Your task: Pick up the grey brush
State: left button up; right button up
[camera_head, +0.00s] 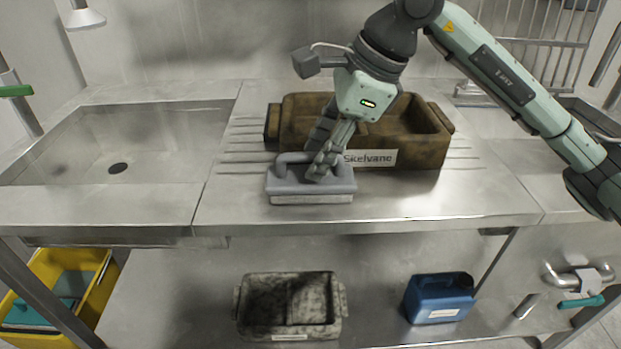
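The grey brush (311,188) lies on the steel counter in the head view, with its handle up and a pale lower edge facing me. My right gripper (322,166) reaches down from above, its fingers at the right part of the brush's handle. The fingers overlap the handle in this view. I cannot tell whether they are closed on it or only beside it. My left gripper is not in view.
A brown bin labelled "Skelvane" (432,153) stands right behind the brush. A sink basin (60,150) is at the left. On the lower shelf are a dirty grey bin (288,331) and a blue canister (436,298). The counter's front strip is clear.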

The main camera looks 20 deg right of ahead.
grip_shut()
jog(key=shift+r, duration=0.15)
dwell(0.4)
jog(key=shift+r, duration=0.6)
notch_tip(320, 180, up, 3)
jog(key=shift+w+f, duration=0.1)
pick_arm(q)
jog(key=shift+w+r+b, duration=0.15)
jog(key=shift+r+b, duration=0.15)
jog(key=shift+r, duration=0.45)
pick_arm(e)
jog(key=s+a+r, duration=0.1)
jog(key=a+r, duration=0.5)
jog(key=a, duration=0.5)
jog(key=shift+s+a+r, duration=0.2)
jog(key=shift+a+r, duration=0.1)
jog(key=shift+r, duration=0.1)
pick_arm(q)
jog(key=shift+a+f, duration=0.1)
